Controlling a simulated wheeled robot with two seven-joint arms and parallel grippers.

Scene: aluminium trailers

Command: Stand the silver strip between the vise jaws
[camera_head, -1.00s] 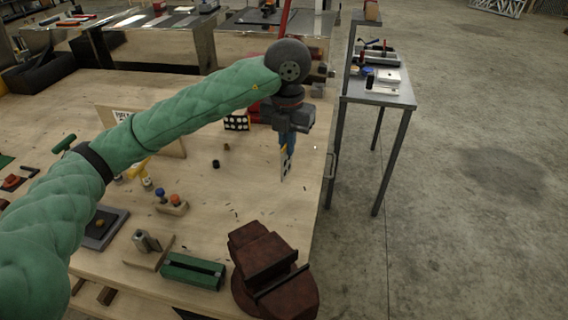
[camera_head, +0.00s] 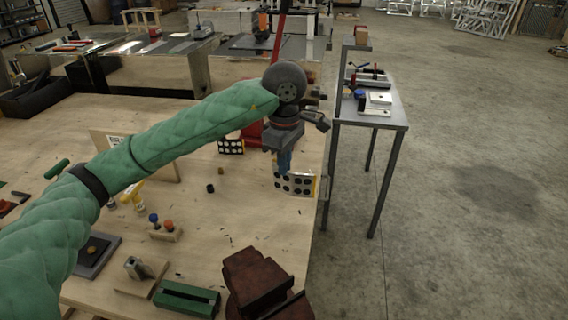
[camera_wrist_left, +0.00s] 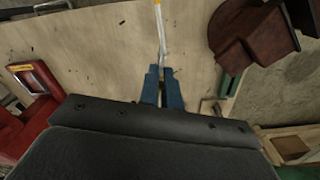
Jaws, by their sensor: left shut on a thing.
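My left gripper (camera_head: 284,165) is shut on the silver strip (camera_head: 296,184), a flat plate with black dots and a yellow edge. The strip hangs below the blue fingertips near the right edge of the bench, its broad face toward the head camera. In the left wrist view the strip (camera_wrist_left: 161,32) shows edge-on, reaching away from the blue fingers (camera_wrist_left: 162,88). The dark red vise (camera_head: 258,283) is at the bench's front right corner, apart from the strip; the picture's bottom edge cuts it off. It also shows at the upper right of the left wrist view (camera_wrist_left: 238,35).
A green block (camera_head: 187,298) and a small wooden stand (camera_head: 140,276) are left of the vise. A dotted block (camera_head: 231,146) stands behind the gripper. A grey side table (camera_head: 378,115) is beyond the bench's right edge. Bare wood lies between strip and vise.

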